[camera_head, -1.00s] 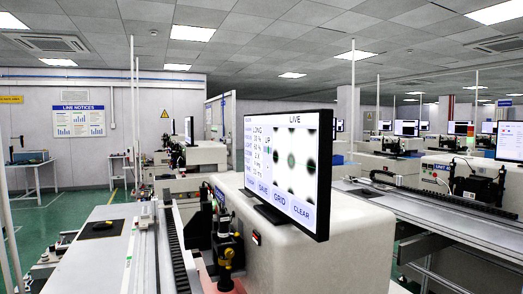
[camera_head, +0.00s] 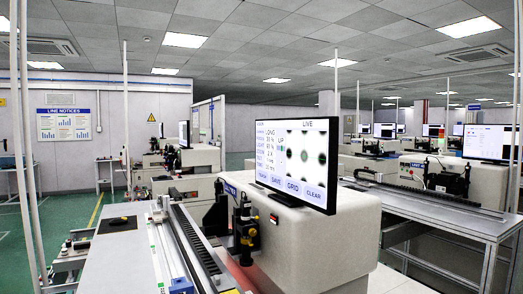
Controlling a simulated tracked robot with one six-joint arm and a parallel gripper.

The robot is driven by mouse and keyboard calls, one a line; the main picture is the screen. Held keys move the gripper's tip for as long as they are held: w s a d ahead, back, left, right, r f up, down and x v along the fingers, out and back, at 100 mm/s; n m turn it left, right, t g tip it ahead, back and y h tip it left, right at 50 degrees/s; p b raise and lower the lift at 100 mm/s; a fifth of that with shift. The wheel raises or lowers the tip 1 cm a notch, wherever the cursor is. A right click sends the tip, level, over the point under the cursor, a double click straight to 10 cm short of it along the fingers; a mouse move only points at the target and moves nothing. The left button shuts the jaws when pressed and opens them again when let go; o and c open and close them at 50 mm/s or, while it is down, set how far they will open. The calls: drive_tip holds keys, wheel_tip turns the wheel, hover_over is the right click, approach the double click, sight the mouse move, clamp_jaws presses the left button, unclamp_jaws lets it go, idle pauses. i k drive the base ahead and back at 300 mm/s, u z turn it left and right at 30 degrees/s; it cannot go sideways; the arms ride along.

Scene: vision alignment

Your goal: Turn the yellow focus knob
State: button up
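A black optical unit (camera_head: 247,228) stands upright at the front of a white machine housing (camera_head: 320,228), in the middle of the head view. It carries small yellow parts (camera_head: 244,241) low on its body. They are too small for me to tell which is the focus knob. A monitor (camera_head: 297,160) on top of the housing shows a LIVE picture of dark, soft-edged spots beside several text readings and buttons. My gripper is not in view.
A long rail (camera_head: 196,240) and a grey worktop (camera_head: 118,250) run beside the unit on the left. A second bench (camera_head: 445,225) stands to the right. Green floor shows at the far left, and more machines stand behind.

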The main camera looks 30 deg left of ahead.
sight(253, 232)
drive_tip(key=u, duration=0.05)
drive_tip(key=k, duration=1.35)
drive_tip(key=u, duration=0.9)
drive_tip(key=i, duration=1)
